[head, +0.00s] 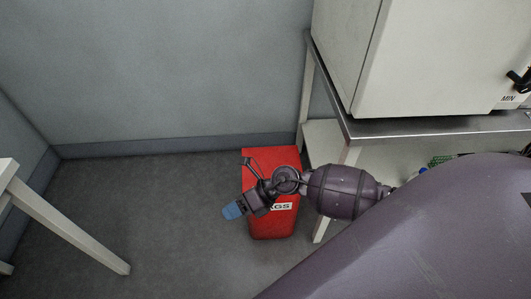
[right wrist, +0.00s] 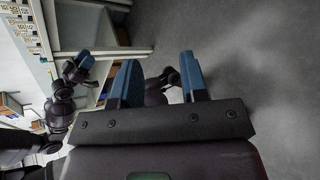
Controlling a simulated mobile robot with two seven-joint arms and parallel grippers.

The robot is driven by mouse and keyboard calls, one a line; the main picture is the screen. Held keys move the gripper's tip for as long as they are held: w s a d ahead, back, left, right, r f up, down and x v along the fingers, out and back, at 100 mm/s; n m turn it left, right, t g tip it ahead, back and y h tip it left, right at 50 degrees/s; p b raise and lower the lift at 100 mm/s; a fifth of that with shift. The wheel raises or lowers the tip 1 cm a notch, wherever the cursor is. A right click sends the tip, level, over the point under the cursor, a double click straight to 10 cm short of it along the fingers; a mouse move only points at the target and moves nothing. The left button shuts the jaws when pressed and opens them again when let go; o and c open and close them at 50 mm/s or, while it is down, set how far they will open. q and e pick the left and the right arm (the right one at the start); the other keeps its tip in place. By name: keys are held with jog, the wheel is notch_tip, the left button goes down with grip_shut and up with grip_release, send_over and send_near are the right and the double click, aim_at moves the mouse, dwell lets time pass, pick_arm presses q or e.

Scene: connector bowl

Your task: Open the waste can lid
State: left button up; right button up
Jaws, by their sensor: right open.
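The red waste can (head: 272,227) stands on the floor in the head view, left of the metal table's legs. A white label with dark letters shows on its front, partly covered by my right wrist. Its red top (head: 280,154) shows behind my wrist; I cannot tell how the lid sits. My right gripper (head: 234,210) has blue fingertips and is in front of the can's left side in the picture, pointing down-left. In the right wrist view its fingers (right wrist: 160,82) are apart with nothing held between them. The can is not recognisable there.
A metal-topped table (head: 430,126) carries a large white cabinet (head: 425,60) at the right. A white table leg (head: 70,228) slants in at the left. A blue-grey wall (head: 180,70) is behind. The grey floor (head: 165,200) left of the can is clear.

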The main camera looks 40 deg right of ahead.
jog(key=w+d+f+n+g+h+b, duration=0.1)
jog(key=w+d+f+n+h, duration=0.1)
jog(key=w+d+n+h, duration=0.3)
jog(key=w+d+f+n+g+h+b, duration=0.1)
jog(key=w+d+f+h, duration=0.15)
jog(key=d, duration=0.55)
jog(key=w+d+f+n+g+h+b, duration=0.1)
jog(key=w+d+f+n+h+b, duration=0.15)
jog(key=d+h, duration=0.3)
jog(key=shift+y, duration=0.3)
jog(key=f, duration=0.3)
jog(key=w+d+f+b, duration=0.1)
jog(key=f, duration=0.2)
jog(key=w+f+b, duration=0.1)
jog(key=f, duration=0.2)
jog(key=shift+d+f, duration=0.35)
jog(key=shift+d, duration=0.05)
jog(key=shift+w+d+f+b, duration=0.1)
jog(key=shift+w+f+b, duration=0.1)
jog(key=shift+f+b, duration=0.2)
pick_arm(q)
jog(key=shift+m+g, duration=0.3)
jog(key=shift+g, duration=0.1)
jog(key=f, duration=0.6)
jog(key=shift+d, duration=0.35)
jog(key=shift+s, duration=0.1)
pick_arm(e)
grip_shut()
